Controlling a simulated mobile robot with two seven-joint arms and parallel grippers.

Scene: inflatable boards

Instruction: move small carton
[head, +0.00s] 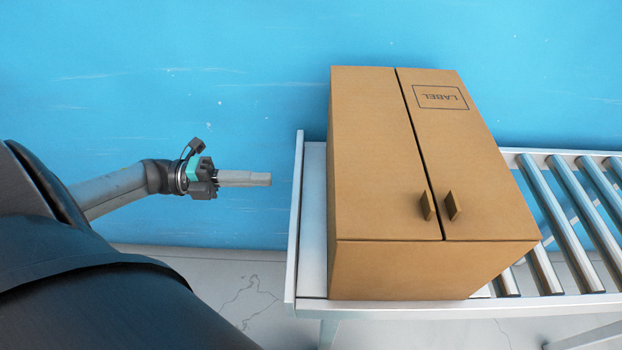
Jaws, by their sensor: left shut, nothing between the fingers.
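A brown carton (385,160) sits on the left end of a roller conveyor. Its top flaps meet at a dark seam, with a printed label upside down on the right flap and two small brown tabs near the front edge. My left gripper (268,179) is to the left of the carton, apart from it, with its fingers pointing right. The fingers are shut and hold nothing. My right gripper is not in this view.
The conveyor (294,240) has a pale metal frame with a raised left edge between my left gripper and the carton. Bare metal rollers (572,190) run to the right of the carton. A blue wall (230,70) stands behind, above a cracked pale floor (245,290).

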